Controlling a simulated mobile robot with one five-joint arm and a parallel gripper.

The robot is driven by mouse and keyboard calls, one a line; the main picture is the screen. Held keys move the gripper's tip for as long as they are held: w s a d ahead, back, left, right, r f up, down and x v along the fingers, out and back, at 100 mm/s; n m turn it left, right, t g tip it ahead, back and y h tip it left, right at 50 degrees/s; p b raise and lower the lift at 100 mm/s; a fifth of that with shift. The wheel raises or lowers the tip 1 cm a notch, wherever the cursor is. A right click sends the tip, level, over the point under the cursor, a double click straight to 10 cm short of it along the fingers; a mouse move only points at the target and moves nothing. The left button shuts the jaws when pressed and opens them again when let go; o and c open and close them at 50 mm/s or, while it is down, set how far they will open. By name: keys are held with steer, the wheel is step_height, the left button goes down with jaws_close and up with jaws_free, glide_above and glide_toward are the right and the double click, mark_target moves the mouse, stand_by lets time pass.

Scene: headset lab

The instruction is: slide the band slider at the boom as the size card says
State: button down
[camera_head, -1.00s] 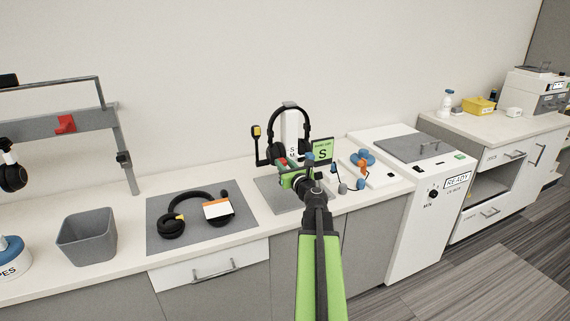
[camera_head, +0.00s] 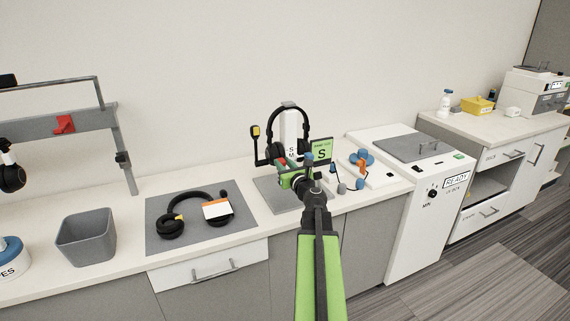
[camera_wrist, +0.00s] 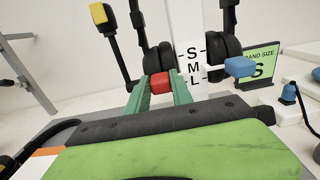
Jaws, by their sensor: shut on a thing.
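The black headset (camera_head: 271,128) hangs on a white stand (camera_head: 291,128) marked S, M, L. Its boom with a yellow tip (camera_wrist: 99,13) is on the left. The red slider (camera_wrist: 160,83) is on the boom side, about level with the L mark in the wrist view. The green size card (camera_head: 321,151) reads S and stands to the right. My gripper (camera_wrist: 160,90) is shut on the red slider, its green fingers on either side of it. The arm partly hides the stand's foot in the head view.
A second headset with a white and orange tag (camera_head: 218,209) lies on a grey mat (camera_head: 160,239) to the left. A grey bin (camera_head: 86,238) stands further left. Blue and orange parts (camera_head: 362,158) and a white cabinet marked READY (camera_head: 405,225) are at right.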

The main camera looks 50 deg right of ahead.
mark_target(278, 149)
steer(key=shift+d, duration=0.15)
step_height(278, 149, up, 3)
steer(key=p, duration=0.3)
steer(key=shift+r, duration=0.1)
steer(key=shift+f, duration=0.2)
steer(key=c, duration=1.1)
jaws_free()
